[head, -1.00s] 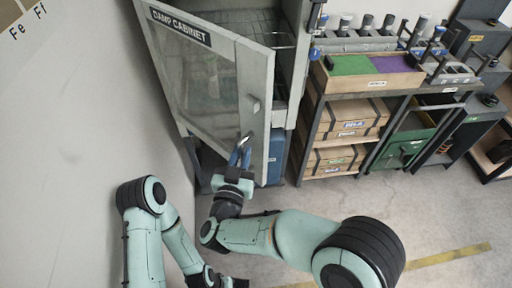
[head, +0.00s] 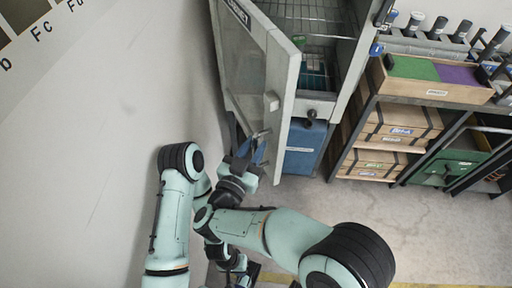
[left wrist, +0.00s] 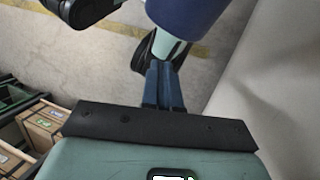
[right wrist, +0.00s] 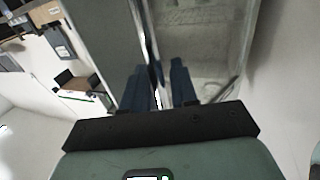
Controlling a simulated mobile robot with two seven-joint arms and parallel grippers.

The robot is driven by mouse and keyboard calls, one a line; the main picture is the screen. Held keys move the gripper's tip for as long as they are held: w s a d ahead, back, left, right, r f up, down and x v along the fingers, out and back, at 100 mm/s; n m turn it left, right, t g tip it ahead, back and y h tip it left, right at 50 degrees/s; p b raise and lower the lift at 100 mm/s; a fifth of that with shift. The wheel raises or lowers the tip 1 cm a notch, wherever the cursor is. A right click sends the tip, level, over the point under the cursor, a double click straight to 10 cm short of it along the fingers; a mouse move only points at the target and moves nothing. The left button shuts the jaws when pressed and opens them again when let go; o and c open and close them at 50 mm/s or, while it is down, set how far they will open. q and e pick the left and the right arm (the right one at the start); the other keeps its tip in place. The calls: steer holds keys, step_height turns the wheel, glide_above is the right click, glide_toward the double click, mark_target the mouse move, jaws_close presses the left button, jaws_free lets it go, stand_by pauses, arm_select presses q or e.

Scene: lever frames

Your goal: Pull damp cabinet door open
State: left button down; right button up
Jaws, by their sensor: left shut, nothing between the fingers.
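The damp cabinet door (head: 240,72) is a grey frame with a glass pane and stands swung out to the left, open. A small grey fitting (head: 272,101) sits on its frame. The cabinet's wire shelves (head: 312,22) show behind it. My right gripper (head: 250,148) is at the door's lower part. In the right wrist view its two blue fingers (right wrist: 161,88) are apart, with the door's edge strip running between them. I cannot tell whether they touch it. My left gripper (left wrist: 165,84) is shut and empty, low beneath my right arm, away from the door.
A blue container (head: 304,148) stands under the cabinet. A plain wall (head: 110,130) is close on the left. Floor (head: 430,220) shows at lower right.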

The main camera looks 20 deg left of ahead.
steer(key=shift+w+a, duration=0.1)
steer(key=shift+r, duration=0.35)
step_height(320, 180, up, 19)
steer(key=p, duration=0.3)
steer(key=shift+r+p, duration=0.15)
steer(key=shift+p, duration=0.15)
